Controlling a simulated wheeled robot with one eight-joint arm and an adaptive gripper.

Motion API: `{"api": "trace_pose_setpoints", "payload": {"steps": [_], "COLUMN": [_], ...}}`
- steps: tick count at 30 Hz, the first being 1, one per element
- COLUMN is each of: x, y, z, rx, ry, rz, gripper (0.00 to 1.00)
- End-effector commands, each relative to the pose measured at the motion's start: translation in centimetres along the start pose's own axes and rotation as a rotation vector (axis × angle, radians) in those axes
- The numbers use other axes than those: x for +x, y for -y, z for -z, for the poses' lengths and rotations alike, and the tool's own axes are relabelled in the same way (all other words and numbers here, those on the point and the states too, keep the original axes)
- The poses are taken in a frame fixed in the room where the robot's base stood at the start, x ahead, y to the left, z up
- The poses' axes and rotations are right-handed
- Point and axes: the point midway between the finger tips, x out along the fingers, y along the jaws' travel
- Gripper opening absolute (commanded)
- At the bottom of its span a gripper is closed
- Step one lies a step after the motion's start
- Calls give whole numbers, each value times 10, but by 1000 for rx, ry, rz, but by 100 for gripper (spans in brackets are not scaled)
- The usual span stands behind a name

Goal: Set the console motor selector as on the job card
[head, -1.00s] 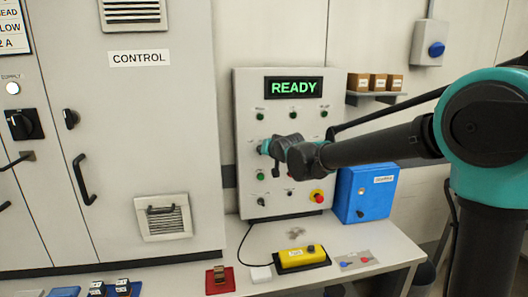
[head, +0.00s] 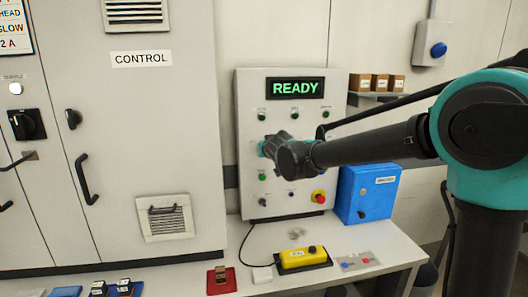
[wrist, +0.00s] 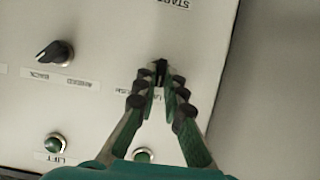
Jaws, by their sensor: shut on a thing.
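The grey console (head: 243,100) stands upright on the bench, with a green READY display (head: 296,88). In the wrist view my gripper (wrist: 160,72) has its fingers closed around a small dark selector knob (wrist: 161,66) on the console face. The fingers hide part of that knob and its labels, so its setting is unclear. Another black selector (wrist: 55,52) with a pointed handle sits to the left, clear of the gripper. In the head view my arm hides the gripper and knob.
Green buttons (wrist: 57,142) sit on the console near the fingers. A red emergency button (head: 318,196) is at the console's lower right. A blue box (head: 368,195) stands beside it. A yellow pendant (head: 303,258) lies on the bench in front. A grey cabinet (head: 150,110) stands left.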

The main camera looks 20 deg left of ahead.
Motion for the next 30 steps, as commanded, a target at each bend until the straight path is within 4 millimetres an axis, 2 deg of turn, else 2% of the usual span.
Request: {"api": "trace_pose_setpoints", "payload": {"steps": [3,4,9,20,25,30], "x": [0,0,0,-4,-24,-55], "y": [0,0,0,0,0,0], "z": [0,0,0,0,0,0], "rx": [1,1,1,1,-1,0], "ry": [1,1,1,0,0,0], "rz": [0,0,0,0,1,1], "gripper": [0,12,30,30,30,30]}}
